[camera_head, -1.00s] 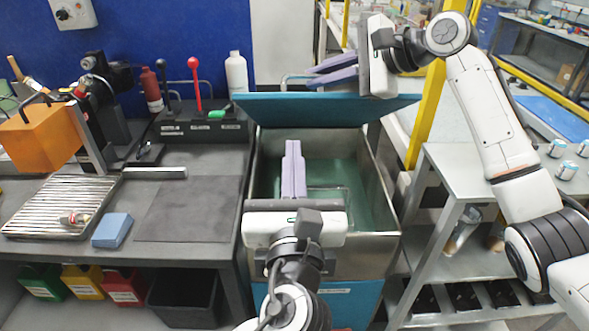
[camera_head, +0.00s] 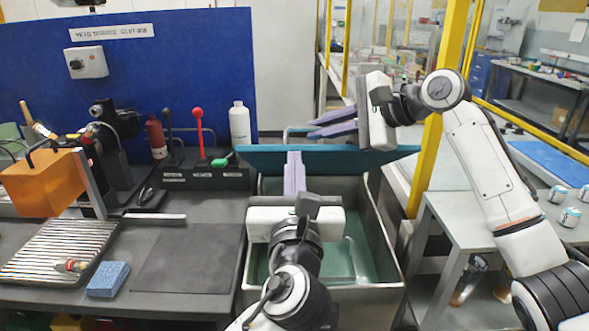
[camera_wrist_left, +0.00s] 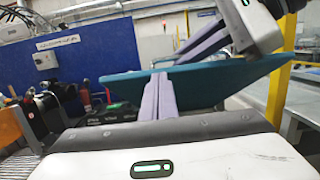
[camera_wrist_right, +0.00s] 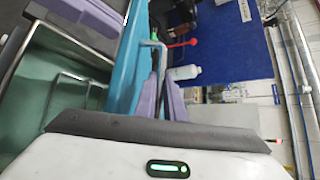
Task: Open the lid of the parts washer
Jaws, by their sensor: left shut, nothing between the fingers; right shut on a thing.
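The parts washer (camera_head: 388,240) is a metal basin with a green interior. Its teal lid (camera_head: 255,158) is raised at the back, tilted up, and also shows in the left wrist view (camera_wrist_left: 225,82). A grey bar handle (camera_wrist_right: 153,43) is beside the lid in the right wrist view. My right gripper (camera_head: 311,128) is at the lid's upper edge, its purple fingers shut on the handle. My left gripper (camera_head: 294,154) is shut and empty above the basin, fingers pointing at the lid's underside. Whether the tips touch the lid I cannot tell.
A dark workbench (camera_head: 190,270) to the left carries a ribbed tray (camera_head: 50,250), a blue sponge (camera_head: 108,279) and an orange block (camera_head: 45,185). A white bottle (camera_head: 240,125) stands behind the lid. A yellow post (camera_head: 430,150) and a grey table (camera_head: 450,215) are on the right.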

